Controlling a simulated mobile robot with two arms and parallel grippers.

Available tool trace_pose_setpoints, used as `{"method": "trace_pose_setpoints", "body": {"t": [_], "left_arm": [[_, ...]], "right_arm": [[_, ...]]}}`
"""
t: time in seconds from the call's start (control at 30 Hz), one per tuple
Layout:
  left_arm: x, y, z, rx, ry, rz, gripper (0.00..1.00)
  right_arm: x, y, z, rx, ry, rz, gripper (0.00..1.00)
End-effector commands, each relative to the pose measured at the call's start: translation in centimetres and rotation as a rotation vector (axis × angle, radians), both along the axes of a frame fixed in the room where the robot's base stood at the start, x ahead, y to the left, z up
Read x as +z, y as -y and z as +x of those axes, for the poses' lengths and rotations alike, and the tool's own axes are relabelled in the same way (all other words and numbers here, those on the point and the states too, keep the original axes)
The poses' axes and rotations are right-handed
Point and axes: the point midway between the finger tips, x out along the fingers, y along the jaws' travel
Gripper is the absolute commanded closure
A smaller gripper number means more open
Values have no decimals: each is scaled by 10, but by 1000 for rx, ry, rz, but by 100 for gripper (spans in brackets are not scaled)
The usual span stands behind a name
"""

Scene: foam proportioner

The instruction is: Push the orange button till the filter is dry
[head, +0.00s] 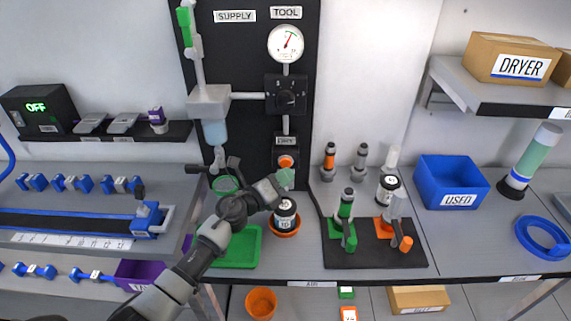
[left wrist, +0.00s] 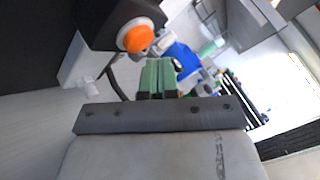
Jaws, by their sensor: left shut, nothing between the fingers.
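The orange button (head: 286,161) sits on a black box low on the black panel, under a small label. It also shows in the left wrist view (left wrist: 137,38), up and left of the fingertips. My left gripper (head: 285,178) has green fingertips, shut and empty, just below the button in the head view. The wrist view shows the fingertips (left wrist: 158,78) beside the button, not over it; I cannot tell the exact gap. A filter-like unit (head: 214,133) with a pale blue bowl hangs on the panel's left side. My right gripper is not in view.
A gauge (head: 286,43) and black knob (head: 286,95) are above the button. A dark jar with a white label (head: 285,214) stands in an orange dish below the gripper. A green tray (head: 238,247) lies beneath my arm. A black mat (head: 375,257) with tools lies right.

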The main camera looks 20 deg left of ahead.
Motion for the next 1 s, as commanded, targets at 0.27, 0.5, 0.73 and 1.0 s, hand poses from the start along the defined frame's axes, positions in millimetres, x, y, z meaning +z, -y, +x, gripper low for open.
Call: {"method": "trace_pose_setpoints", "body": {"t": [0.27,0.5,0.73,1.0], "left_arm": [[0,0,0,0,0,0,100],[0,0,0,0,0,0,100],[0,-1,3,0,0,1,100],[0,-2,8,0,0,0,100]], "right_arm": [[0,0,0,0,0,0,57],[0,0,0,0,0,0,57],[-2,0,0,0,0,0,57],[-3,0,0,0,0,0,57]]}}
